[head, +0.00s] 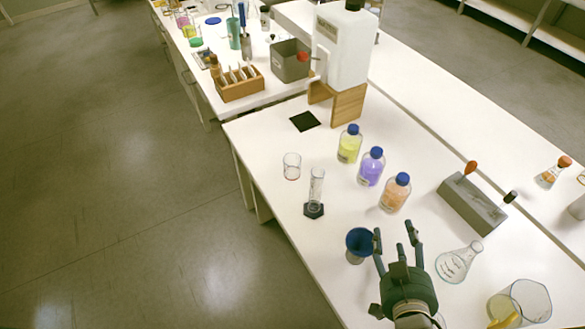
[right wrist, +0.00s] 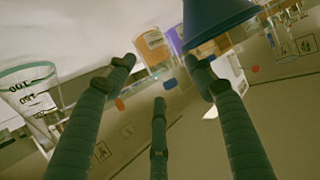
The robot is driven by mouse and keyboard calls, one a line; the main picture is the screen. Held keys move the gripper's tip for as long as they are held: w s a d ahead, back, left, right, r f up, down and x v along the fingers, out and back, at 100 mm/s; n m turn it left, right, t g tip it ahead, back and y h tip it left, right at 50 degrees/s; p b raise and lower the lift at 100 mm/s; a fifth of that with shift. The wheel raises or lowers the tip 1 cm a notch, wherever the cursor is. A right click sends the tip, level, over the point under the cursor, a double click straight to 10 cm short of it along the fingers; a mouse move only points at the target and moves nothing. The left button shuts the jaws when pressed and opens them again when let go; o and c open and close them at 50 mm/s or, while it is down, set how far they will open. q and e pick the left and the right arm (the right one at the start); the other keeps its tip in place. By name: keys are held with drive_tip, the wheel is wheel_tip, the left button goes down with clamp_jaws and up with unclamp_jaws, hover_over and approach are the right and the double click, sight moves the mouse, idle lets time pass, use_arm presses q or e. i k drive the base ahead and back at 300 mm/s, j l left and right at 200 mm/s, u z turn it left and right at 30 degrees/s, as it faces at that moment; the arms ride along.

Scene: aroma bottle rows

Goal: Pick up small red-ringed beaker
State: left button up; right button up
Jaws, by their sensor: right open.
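A small clear glass beaker (head: 292,166) with a reddish ring near its base stands upright on the white bench in the head view, left of the colored bottles. My right gripper (head: 394,234) is open and empty at the lower middle of the head view, well apart from the beaker, nearer the front. In the right wrist view its spread fingers (right wrist: 160,62) hold nothing. I cannot make out the beaker in the right wrist view. My left gripper is not in view.
A blue funnel-like cup (head: 359,244) stands just left of my right gripper. A graduated cylinder (head: 316,190) stands near the beaker. Yellow (head: 349,145), purple (head: 371,168) and orange (head: 395,193) bottles form a row. A conical flask (head: 457,263) stands right of the gripper.

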sight(291, 161)
drive_tip(key=k+j, duration=0.2)
drive_tip(key=k, duration=0.3)
drive_tip(key=k+j, duration=0.2)
drive_tip(key=k, duration=0.25)
